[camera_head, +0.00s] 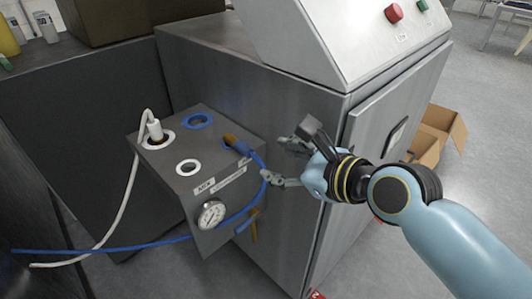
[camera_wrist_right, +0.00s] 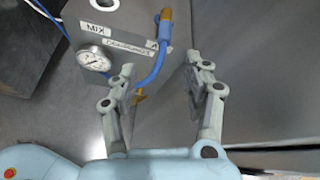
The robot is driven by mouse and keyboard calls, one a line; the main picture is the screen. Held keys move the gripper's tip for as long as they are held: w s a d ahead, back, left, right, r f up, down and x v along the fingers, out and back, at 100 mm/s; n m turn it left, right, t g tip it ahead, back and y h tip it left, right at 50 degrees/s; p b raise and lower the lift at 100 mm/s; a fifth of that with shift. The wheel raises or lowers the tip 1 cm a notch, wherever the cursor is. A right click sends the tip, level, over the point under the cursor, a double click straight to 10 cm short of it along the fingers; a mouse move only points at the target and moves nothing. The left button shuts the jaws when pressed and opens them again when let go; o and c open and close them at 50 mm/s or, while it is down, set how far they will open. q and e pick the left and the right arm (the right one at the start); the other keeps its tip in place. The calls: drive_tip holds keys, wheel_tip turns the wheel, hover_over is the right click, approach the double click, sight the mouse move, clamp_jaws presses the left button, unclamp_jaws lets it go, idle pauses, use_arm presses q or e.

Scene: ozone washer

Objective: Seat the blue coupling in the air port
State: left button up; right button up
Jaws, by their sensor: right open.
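The blue coupling (camera_head: 243,148) has a brownish, brass-like tip and sits at the right edge of the grey box's top, on the end of a blue hose. It also shows at the top of the right wrist view (camera_wrist_right: 166,28). A blue-ringed port (camera_head: 198,120), apparently the air port, is on the back of the box top and looks empty. My right gripper (camera_head: 276,160) is open and empty, just right of the coupling and apart from it. In the right wrist view its fingers (camera_wrist_right: 160,66) are spread, with the hose beyond them. My left gripper is not in view.
The grey box (camera_head: 165,185) carries a pressure gauge (camera_head: 211,214), an empty white-ringed port (camera_head: 188,167) and a white plug (camera_head: 155,131) with a white cable. The steel cabinet (camera_head: 240,70) stands close behind; an open carton (camera_head: 435,135) lies right.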

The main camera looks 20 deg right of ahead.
drive_tip(key=m, duration=0.2)
approach(250, 152)
drive_tip(key=w+f, duration=0.1)
drive_tip(key=w, duration=0.1)
drive_tip(key=shift+t, duration=0.3)
drive_tip(key=b+x, duration=0.1)
drive_tip(key=x, duration=0.2)
drive_tip(key=b+x, duration=0.1)
drive_tip(key=x, duration=0.2)
drive_tip(key=shift+w+a+f, duration=0.15)
drive_tip(key=shift+a+f, duration=0.15)
drive_tip(key=shift+f, duration=0.05)
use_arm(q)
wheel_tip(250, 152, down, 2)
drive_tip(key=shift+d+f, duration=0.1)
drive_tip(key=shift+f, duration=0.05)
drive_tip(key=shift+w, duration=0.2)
use_arm(e)
drive_tip(key=shift+r, duration=0.1)
clamp_jaws()
